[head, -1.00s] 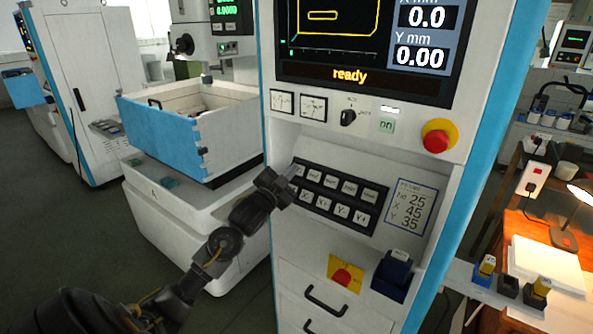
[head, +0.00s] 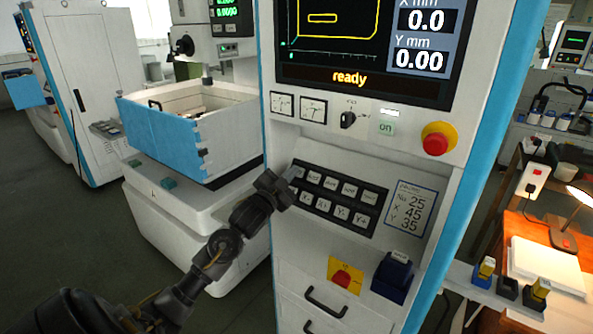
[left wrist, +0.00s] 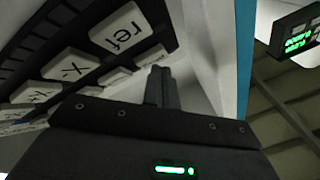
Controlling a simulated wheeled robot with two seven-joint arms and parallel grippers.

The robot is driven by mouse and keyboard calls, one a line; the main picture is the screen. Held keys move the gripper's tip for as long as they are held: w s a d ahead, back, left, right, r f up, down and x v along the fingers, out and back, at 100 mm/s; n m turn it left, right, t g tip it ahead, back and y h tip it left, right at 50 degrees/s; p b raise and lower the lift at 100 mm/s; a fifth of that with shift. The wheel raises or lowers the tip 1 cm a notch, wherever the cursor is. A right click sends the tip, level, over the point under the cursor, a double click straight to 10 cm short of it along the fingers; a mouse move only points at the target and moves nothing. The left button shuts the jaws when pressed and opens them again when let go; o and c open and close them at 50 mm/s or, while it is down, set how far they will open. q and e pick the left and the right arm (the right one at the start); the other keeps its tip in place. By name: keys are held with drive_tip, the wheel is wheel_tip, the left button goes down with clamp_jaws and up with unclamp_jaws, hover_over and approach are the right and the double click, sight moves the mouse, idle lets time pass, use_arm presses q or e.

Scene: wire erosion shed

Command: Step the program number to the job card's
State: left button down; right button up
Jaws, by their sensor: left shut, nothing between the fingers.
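The black keypad (head: 333,201) with two rows of pale keys sits on the sloping panel. The job card (head: 411,210) to its right reads No 25, X 45, Y 35. The screen (head: 365,45) shows "ready", X 0.0 and Y 0.00; its top is cut off and I see no program number. My left gripper (head: 287,182) is shut and empty at the keypad's left end, by the upper-left key. In the left wrist view its closed fingers (left wrist: 161,86) are beside the keypad, near the "ref" key (left wrist: 121,30). I cannot tell whether they touch. My right gripper is out of view.
Another red button (head: 342,279) and a dark blue holder (head: 393,274) are below. A blue-and-white tank (head: 160,140) stands at left.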

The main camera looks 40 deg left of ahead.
use_arm(q)
drive_tip(key=shift+s+r, duration=0.35)
drive_tip(key=shift+s, duration=0.1)
drive_tip(key=shift+p, duration=0.3)
drive_tip(key=shift+s+r, duration=0.1)
drive_tip(key=shift+r, duration=0.1)
drive_tip(key=s+p, duration=0.1)
drive_tip(key=s+r+p, duration=0.2)
drive_tip(key=shift+s+r+p, duration=0.25)
drive_tip(key=shift+s+p, duration=0.1)
drive_tip(key=shift+s, duration=0.05)
drive_tip(key=shift+f, duration=0.1)
idle(1.9)
